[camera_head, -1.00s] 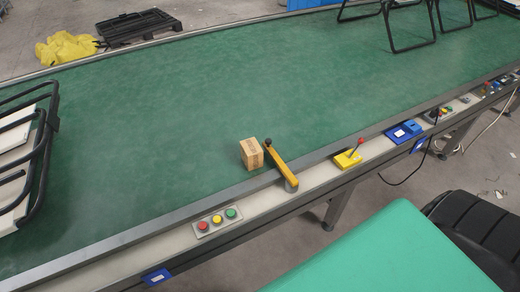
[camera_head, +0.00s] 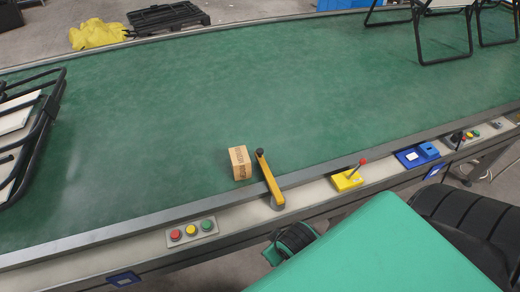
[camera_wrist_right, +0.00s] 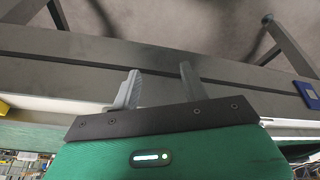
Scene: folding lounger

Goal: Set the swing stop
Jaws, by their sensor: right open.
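The swing stop, a yellow bar (camera_head: 269,182) with a black knob at its far end, is mounted on the conveyor's near rail. It reaches over the green belt, just right of a small cardboard box (camera_head: 239,162). My right gripper (camera_wrist_right: 160,86) is open and empty in the right wrist view, its two grey fingers apart in front of the grey rail side. In the head view its fingers cannot be made out; dark and green parts of my right arm show below the rail. My left gripper is not in view.
Folded black frames (camera_head: 30,135) lie at the belt's left. Black-legged frames (camera_head: 443,35) stand at the far right. The middle belt is clear.

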